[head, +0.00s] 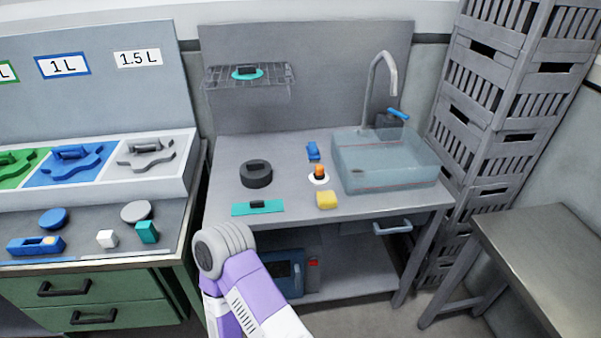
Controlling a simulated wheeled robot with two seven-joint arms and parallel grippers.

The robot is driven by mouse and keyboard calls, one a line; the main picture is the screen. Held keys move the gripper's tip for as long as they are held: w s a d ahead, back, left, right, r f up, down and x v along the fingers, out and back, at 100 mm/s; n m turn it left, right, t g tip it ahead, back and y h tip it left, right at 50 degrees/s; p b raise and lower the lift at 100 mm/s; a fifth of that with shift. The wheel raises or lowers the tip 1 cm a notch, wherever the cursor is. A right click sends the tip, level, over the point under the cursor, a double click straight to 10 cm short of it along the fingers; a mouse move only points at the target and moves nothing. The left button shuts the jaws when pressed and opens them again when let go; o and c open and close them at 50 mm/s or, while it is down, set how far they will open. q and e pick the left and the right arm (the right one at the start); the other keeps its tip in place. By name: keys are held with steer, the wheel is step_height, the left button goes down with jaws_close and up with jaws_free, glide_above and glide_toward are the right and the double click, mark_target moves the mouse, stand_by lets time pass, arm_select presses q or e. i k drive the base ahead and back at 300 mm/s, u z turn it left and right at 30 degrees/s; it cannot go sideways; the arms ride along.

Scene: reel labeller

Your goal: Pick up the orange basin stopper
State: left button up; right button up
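The orange basin stopper (320,171) stands upright on a small white round base (317,181) on the grey counter (285,205), just left of the translucent basin (385,165). It is small in the head view, and its top looks dark. No gripper fingers show in this view. One of my arm links, purple and white with a grey rounded joint, is in front of the counter at the bottom. Nothing touches the stopper.
A dark round lidded thing (256,174) and a teal plate (258,208) are to the left. The faucet (382,85) rises behind the basin. Stacked grey crates (505,130) stand right.

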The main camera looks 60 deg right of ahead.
mark_target(319, 174)
steer(key=z, duration=2.2)
